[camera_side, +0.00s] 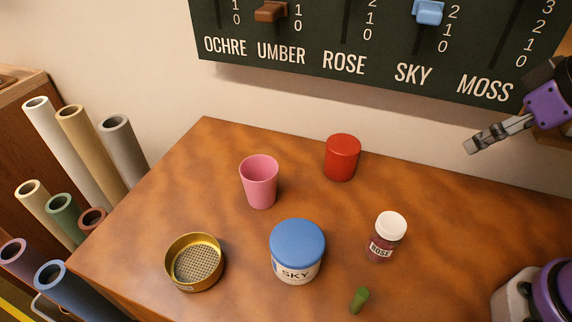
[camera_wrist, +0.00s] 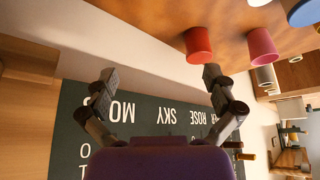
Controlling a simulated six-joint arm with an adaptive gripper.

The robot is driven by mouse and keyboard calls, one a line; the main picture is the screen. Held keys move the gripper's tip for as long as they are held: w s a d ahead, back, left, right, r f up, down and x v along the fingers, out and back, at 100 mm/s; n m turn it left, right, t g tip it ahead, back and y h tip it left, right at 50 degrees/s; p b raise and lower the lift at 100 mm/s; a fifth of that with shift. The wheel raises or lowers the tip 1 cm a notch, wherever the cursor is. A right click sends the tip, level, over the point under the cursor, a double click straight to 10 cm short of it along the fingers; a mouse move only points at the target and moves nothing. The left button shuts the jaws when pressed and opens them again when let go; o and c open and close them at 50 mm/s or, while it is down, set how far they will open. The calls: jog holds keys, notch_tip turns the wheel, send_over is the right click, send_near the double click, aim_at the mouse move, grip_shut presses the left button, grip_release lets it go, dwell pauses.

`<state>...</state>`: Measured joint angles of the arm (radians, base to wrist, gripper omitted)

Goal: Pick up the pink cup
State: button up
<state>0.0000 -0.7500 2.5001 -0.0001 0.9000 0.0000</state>
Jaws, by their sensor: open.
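The pink cup (camera_side: 259,182) stands upright on the brown table (camera_side: 225,140), toward the back left, with its open mouth up. It also shows in the wrist view at the upper right (camera_wrist: 262,46), right of a red cylinder. My gripper (camera_side: 471,147) is at the right in the side view, raised and well apart from the cup. In the wrist view its two fingers (camera_wrist: 160,76) are spread wide with nothing between them.
A red cylinder (camera_side: 342,158) stands right of the cup. A blue-lidded SKY jar (camera_side: 297,252), a brass sieve (camera_side: 194,263), a ROSE bottle (camera_side: 386,238) and a green piece (camera_side: 358,300) are nearer the front. A dark slider board (camera_side: 350,50) hangs behind.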

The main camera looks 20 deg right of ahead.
jog(key=shift+w, duration=0.1)
jog(key=n+g+y, duration=0.1)
jog(key=n+y, duration=0.4)
jog(key=n, duration=0.4)
send_over(275, 174)
jog(key=s+d, duration=0.2)
notch_tip(275, 174, down, 5)
jog(key=x, duration=0.5)
jog(key=shift+w+d+f, duration=0.1)
jog(key=shift+w, duration=0.1)
jog(key=x, duration=0.5)
jog(key=shift+w+f, duration=0.15)
jog(key=shift+f, duration=0.15)
jog(key=c, duration=1)
jog(key=shift+c, duration=0.2)
